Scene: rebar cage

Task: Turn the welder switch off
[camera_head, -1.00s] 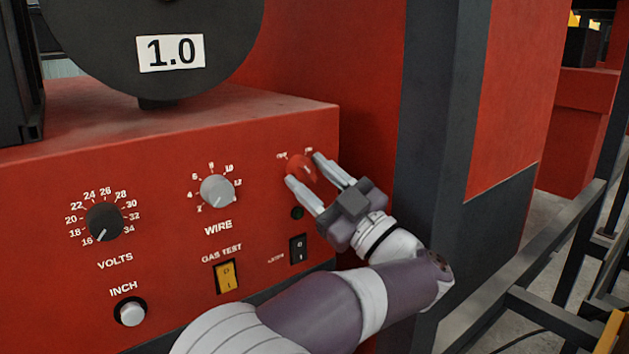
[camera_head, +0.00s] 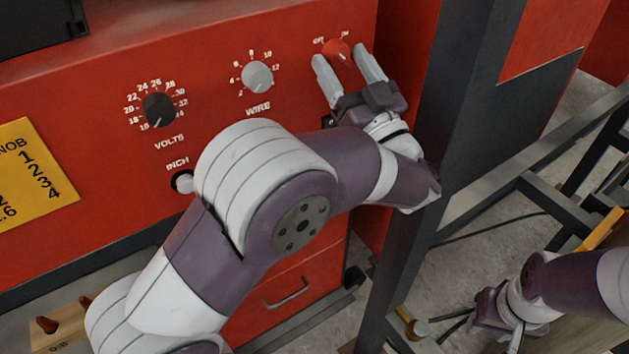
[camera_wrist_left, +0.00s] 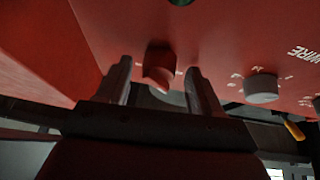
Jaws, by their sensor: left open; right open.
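The welder's red panel (camera_head: 215,100) fills the upper left of the head view. Its red rotary switch (camera_head: 337,52) is at the panel's upper right, with small labels above it. My left gripper (camera_head: 345,65) is open, with one finger on each side of the switch. In the left wrist view the red knob (camera_wrist_left: 159,66) shows between the two separated fingertips of the left gripper (camera_wrist_left: 158,75). I cannot tell whether either finger touches it. My right gripper (camera_head: 500,325) is open and low at the right of the head view, away from the panel.
The grey wire knob (camera_head: 257,76) and black volts knob (camera_head: 159,110) sit left of the switch. A dark upright post (camera_head: 455,110) stands just right of the left gripper. A yellow sign (camera_head: 32,177) is at the far left.

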